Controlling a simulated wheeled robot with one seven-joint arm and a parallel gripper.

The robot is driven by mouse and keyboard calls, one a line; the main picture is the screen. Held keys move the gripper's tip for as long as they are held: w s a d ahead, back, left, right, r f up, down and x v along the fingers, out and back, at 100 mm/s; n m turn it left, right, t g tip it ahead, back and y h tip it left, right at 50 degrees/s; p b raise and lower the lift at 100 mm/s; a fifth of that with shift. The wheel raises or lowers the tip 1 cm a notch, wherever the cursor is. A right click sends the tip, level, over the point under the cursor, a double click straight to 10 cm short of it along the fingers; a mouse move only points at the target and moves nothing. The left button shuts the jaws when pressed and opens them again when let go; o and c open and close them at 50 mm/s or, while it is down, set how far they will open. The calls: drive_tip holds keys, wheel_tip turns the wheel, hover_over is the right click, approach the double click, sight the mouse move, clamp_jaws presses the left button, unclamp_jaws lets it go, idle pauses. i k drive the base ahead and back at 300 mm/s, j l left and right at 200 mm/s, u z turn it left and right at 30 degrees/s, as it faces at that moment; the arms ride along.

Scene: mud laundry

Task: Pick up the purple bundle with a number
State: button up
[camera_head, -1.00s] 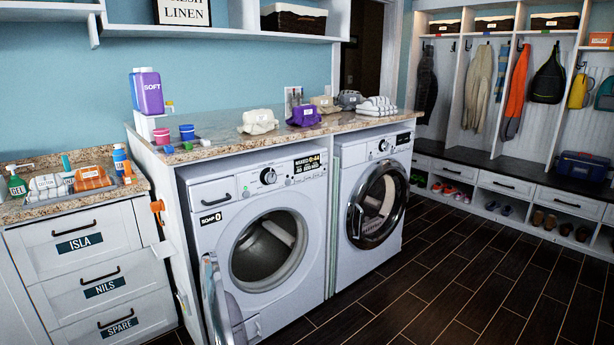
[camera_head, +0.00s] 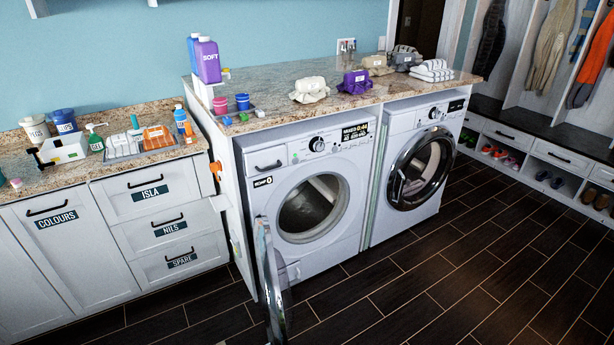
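The purple bundle (camera_head: 354,82) sits on the granite counter (camera_head: 290,82) above the two front-loading machines. A small pale label shows on it, but it is too small to read. A cream bundle (camera_head: 309,89) lies to its left, also with a small label. A tan bundle (camera_head: 377,65) and a grey bundle (camera_head: 404,57) lie behind it to the right. My gripper is not in view, and nothing is seen touching the purple bundle.
The left machine's door (camera_head: 268,275) hangs open into the floor space. The dark floor (camera_head: 430,270) in front is clear.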

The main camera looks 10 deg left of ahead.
sight(356, 82)
drive_tip(key=i+j+u, duration=0.8)
drive_tip(key=i+j, duration=0.05)
drive_tip(key=j, duration=0.05)
